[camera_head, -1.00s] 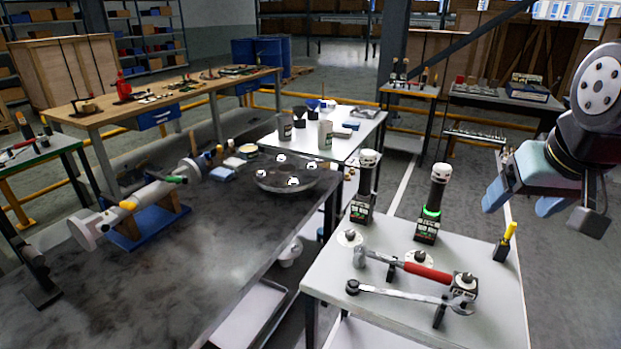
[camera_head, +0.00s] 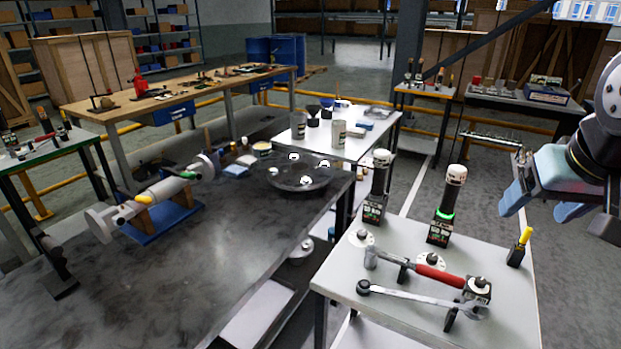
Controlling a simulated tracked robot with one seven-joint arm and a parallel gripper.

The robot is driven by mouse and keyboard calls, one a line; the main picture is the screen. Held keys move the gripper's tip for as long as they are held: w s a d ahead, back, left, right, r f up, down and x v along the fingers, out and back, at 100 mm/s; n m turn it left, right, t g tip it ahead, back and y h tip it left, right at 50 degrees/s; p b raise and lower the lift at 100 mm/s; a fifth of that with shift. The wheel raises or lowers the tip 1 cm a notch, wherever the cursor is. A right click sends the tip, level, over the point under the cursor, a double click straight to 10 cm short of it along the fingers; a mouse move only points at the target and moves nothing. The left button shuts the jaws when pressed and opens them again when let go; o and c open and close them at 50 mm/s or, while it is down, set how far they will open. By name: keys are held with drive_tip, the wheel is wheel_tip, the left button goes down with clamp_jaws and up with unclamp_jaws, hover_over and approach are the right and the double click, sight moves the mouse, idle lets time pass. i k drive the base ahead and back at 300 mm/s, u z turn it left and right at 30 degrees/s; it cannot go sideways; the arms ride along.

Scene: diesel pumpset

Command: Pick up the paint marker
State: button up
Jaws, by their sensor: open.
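A small yellow-topped item (camera_head: 525,236) stands upright in a black block at the right side of the near white table. It looks like the paint marker, but it is too small to be sure. My gripper (camera_head: 541,208) is at the right edge of the view, with pale blue parts around its fingers. It is open and appears empty. It hangs above the marker's level in the picture, apart from it. Part of my gripper and arm is cut off by the frame edge.
The white table (camera_head: 400,318) also holds a red-handled hammer (camera_head: 430,272), a wrench (camera_head: 410,294) and two upright black devices, one (camera_head: 446,208) with a green light. A dark bench (camera_head: 230,262) with a pipe assembly (camera_head: 155,199) stands to the left. Open floor lies beyond the table's right edge.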

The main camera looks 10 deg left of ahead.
sight(528, 231)
drive_tip(key=k, duration=1.65)
drive_tip(key=z, duration=1.15)
drive_tip(key=i, duration=1.3)
drive_tip(key=u, duration=0.6)
